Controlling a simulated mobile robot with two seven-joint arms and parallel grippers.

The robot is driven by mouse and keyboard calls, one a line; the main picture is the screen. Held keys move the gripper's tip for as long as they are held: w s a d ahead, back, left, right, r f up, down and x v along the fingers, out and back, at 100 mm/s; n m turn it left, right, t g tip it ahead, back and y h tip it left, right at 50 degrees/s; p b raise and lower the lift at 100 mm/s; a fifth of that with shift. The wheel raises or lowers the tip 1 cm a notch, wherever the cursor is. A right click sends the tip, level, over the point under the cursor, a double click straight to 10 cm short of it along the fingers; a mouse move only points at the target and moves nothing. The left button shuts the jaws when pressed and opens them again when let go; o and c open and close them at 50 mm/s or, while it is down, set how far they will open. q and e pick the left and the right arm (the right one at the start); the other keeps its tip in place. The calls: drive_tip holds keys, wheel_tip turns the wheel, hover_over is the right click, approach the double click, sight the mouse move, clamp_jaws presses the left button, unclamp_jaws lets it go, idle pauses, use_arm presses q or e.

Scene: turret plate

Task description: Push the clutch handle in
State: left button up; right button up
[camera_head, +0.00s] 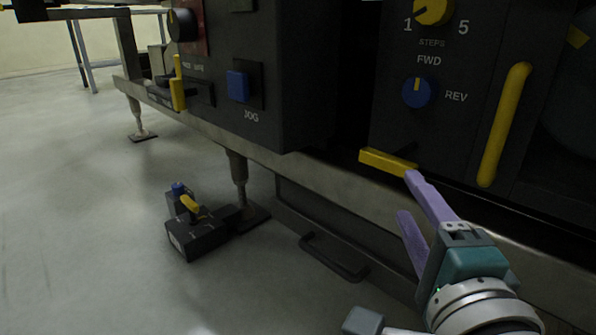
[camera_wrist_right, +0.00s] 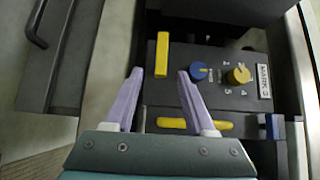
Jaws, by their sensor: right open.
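A yellow bar (camera_head: 389,162) sticks out at the lower edge of the dark control panel (camera_head: 440,130). It also shows in the right wrist view (camera_wrist_right: 161,54), ahead between the fingertips. A longer yellow handle (camera_head: 505,125) stands upright on the panel's right side and appears sideways in the wrist view (camera_wrist_right: 195,124). No clutch label is readable, so I cannot tell which one is the clutch handle. My right gripper (camera_head: 408,195) is open and empty, with purple fingers just below the yellow bar. Contact cannot be told. My left gripper is not in view.
A blue FWD/REV knob (camera_head: 417,92) and a yellow STEPS knob (camera_head: 433,10) sit above the bar. A blue JOG button (camera_head: 238,86) is further left. A grey frame with a drawer handle (camera_head: 334,257) runs below. A black box (camera_head: 200,235) lies on the floor.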

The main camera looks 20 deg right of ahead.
sight(390, 167)
drive_tip(key=b+x, duration=0.2)
drive_tip(key=x, duration=0.7)
drive_tip(key=shift+w+r, duration=0.1)
drive_tip(key=shift+w, duration=0.05)
clamp_jaws()
idle(1.1)
